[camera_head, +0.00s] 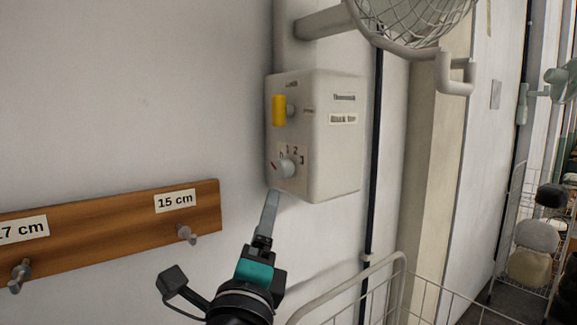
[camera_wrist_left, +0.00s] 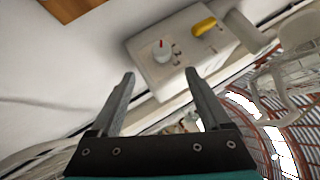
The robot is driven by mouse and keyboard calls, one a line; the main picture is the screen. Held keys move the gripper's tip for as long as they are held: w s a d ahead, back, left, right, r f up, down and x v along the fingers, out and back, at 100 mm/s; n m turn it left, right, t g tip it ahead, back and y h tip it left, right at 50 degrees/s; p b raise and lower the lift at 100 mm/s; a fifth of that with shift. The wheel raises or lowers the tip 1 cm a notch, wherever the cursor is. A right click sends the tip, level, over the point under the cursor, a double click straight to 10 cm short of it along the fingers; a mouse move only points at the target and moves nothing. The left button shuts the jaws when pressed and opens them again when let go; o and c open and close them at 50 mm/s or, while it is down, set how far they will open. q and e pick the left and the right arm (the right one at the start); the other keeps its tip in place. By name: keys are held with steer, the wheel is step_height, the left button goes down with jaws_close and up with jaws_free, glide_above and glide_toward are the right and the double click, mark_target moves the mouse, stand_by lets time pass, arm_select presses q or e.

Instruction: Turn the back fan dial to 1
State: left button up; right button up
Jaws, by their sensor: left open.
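The box's name label (camera_head: 343,119) is too blurred to read surely. My left gripper (camera_head: 273,194) is open just below the dial, seen edge-on. In the left wrist view its two fingers (camera_wrist_left: 160,73) are apart and empty, with the dial beyond and between them.
A yellow switch or tag (camera_head: 279,111) sits above the dial. A caged fan (camera_head: 412,18) on a bracket is above the box. A wooden hook rail (camera_head: 110,235) is at left, and a white wire rack (camera_head: 400,285) stands below right.

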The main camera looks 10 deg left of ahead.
mark_target(277, 170)
arm_select(q)
steer(key=p+x, duration=0.4)
steer(key=x, duration=1.1)
jaws_close()
stand_by(0.5)
